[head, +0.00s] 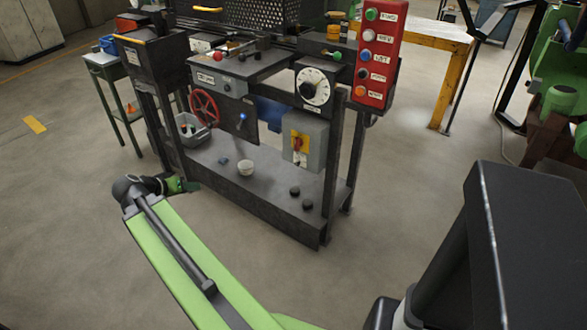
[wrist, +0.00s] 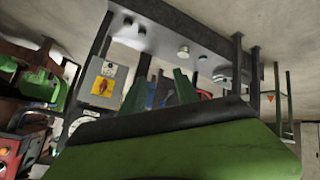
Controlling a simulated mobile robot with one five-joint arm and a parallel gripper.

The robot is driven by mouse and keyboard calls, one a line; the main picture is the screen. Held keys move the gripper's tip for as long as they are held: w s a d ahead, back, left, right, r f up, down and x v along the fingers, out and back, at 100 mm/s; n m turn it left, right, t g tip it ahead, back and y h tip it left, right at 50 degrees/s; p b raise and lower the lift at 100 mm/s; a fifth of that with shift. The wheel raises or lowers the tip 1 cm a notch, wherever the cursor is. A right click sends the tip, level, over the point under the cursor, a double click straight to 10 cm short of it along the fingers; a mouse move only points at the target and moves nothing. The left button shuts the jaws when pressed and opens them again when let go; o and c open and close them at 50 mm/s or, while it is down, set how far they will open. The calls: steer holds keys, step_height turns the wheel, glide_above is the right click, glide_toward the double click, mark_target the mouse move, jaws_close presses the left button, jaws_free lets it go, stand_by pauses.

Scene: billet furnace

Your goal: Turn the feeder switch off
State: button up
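My gripper (head: 182,186) is low at the left end of the furnace stand, well away from the switches in the head view. In the wrist view, its two green fingers (wrist: 160,88) stand apart with nothing seen gripped. A grey box with a red and yellow rotary switch (head: 299,143) is on the stand's front; the switch also shows in the wrist view (wrist: 102,86). A grey labelled box (head: 218,84) with a small knob sits under the upper panel. Labels are too small to read, so I cannot tell which control is the feeder switch or its position.
A red button panel (head: 376,55), a white dial (head: 313,87) and a red handwheel (head: 204,108) are on the stand. A yellow-legged table (head: 448,80) stands behind. The front floor is clear.

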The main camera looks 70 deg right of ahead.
steer(key=s+d+f+m+g+h+b, duration=0.1)
steer(key=s+d+f+m+h+b, duration=0.1)
steer(key=s+d+b, duration=0.35)
steer(key=s+d+f+m+g+h+b, duration=0.1)
steer(key=s+d+f+m+h+b, duration=0.15)
steer(key=d, duration=0.55)
steer(key=m+g+h+b, duration=0.2)
steer(key=m+h+b, duration=0.15)
steer(key=b, duration=0.35)
glide_toward(295, 142)
steer(key=x, duration=0.9)
steer(key=shift+d+r, duration=0.1)
steer(key=shift+d, duration=0.1)
steer(key=shift+c, duration=0.3)
steer(key=shift+s, duration=0.1)
jaws_close()
